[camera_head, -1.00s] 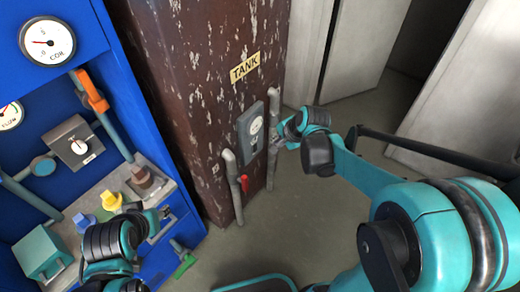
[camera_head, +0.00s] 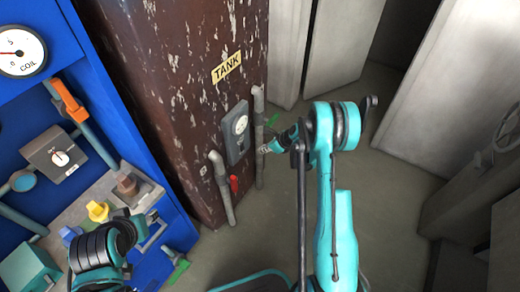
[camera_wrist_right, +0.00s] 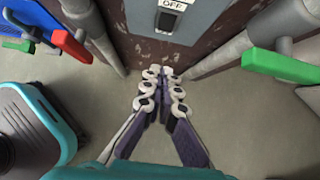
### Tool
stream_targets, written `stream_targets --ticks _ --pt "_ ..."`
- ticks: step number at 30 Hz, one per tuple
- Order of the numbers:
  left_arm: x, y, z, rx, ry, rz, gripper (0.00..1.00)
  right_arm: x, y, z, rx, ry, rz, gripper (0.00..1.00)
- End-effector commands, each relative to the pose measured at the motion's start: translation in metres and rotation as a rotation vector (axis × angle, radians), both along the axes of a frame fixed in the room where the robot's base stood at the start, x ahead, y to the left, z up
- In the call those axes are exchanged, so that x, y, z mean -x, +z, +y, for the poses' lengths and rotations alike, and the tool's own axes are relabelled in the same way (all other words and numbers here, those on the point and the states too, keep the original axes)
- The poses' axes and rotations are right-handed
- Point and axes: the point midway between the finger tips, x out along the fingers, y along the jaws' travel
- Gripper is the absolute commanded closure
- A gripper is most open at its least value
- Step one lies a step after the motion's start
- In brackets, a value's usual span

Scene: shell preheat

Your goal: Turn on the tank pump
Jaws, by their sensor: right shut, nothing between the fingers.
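A brown, chipped column (camera_head: 170,80) carries a yellow TANK label (camera_head: 226,66). Below the label is a grey control box (camera_head: 236,131) with a round white dial. In the right wrist view, the box's lower part (camera_wrist_right: 189,20) shows a white OFF plate (camera_wrist_right: 174,4) above a pale switch in a dark slot (camera_wrist_right: 165,20). My right gripper (camera_head: 263,150) is shut and empty, in front of the box and slightly to its right; in the wrist view its fingertips (camera_wrist_right: 160,72) appear below the switch, apart from it. My left gripper (camera_head: 152,230) is at lower left, its jaws unclear.
Pipes flank the box, with a red handle (camera_head: 234,183) at left and a green handle (camera_wrist_right: 282,66) at right. A blue cabinet (camera_head: 100,120) with a gauge (camera_head: 20,52), an orange-handled lever (camera_head: 68,100) and knobs stands at left. Grey floor lies right of the column.

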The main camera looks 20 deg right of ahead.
Motion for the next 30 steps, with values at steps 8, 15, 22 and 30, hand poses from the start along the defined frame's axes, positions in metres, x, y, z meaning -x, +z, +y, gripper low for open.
stream_targets --ticks 8,15,22,30 --pt "0.0 -0.027 0.0 0.0 0.0 0.0 0.6 -0.03 -0.052 0.023 0.003 0.004 -0.001 1.0" --pt "0.0 -0.041 0.0 0.0 0.0 0.0 0.6 -0.056 -0.066 0.044 0.002 0.005 -0.001 1.0" --pt "0.0 -0.046 0.0 0.0 0.0 0.0 0.6 -0.068 -0.066 0.053 0.003 0.003 -0.001 1.0" --pt "0.0 -0.045 0.0 0.0 0.0 0.0 0.6 -0.069 -0.065 0.053 0.003 0.003 -0.001 1.0"
